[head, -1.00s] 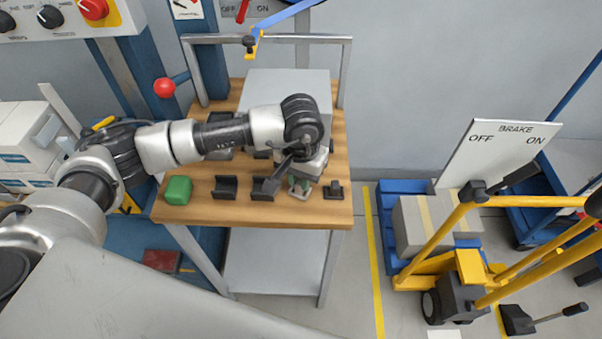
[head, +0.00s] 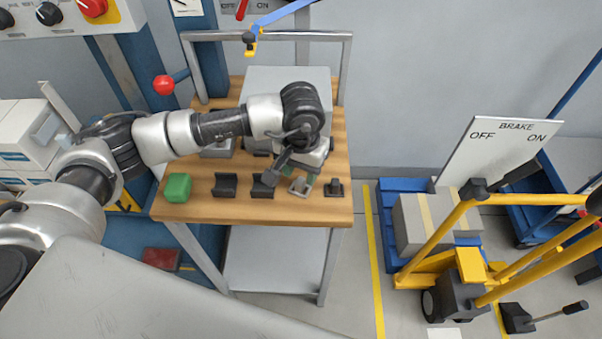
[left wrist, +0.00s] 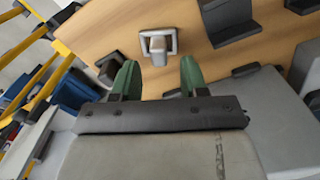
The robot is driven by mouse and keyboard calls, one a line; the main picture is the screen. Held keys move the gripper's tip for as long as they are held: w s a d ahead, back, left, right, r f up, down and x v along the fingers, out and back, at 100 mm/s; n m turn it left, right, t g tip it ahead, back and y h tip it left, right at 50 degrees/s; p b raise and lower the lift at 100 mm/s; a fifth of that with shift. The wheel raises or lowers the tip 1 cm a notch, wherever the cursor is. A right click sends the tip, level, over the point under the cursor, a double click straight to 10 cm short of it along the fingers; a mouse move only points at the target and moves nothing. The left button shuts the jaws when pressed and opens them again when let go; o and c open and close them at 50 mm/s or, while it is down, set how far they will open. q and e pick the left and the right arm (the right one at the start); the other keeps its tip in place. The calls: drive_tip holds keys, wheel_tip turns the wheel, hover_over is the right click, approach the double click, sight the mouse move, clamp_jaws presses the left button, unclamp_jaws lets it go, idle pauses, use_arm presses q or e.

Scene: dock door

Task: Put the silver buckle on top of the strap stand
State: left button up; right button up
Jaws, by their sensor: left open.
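The silver buckle (head: 300,188), a small pale square frame with a raised block in its middle, lies on the wooden bench top near its front edge. It also shows in the left wrist view (left wrist: 172,42). A small dark stand (head: 335,188) with a flat base and short post, apparently the strap stand, is just right of it and bare; the left wrist view shows it too (left wrist: 110,68). My left gripper (left wrist: 158,78) is open and empty, its green fingertips apart, just behind the buckle and not around it. My right gripper is out of view.
Two dark cradles (head: 225,185) (head: 263,185) and a green block (head: 177,187) stand left of the buckle. A large grey box (head: 288,85) is at the back of the bench (head: 240,212). A yellow-framed cart (head: 440,235) stands at the right.

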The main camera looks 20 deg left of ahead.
sight(301, 178)
use_arm(q)
wheel_tip(301, 178, up, 10)
drive_tip(key=b, duration=0.1)
drive_tip(key=shift+r+b, duration=0.2)
drive_tip(key=shift+b, duration=0.15)
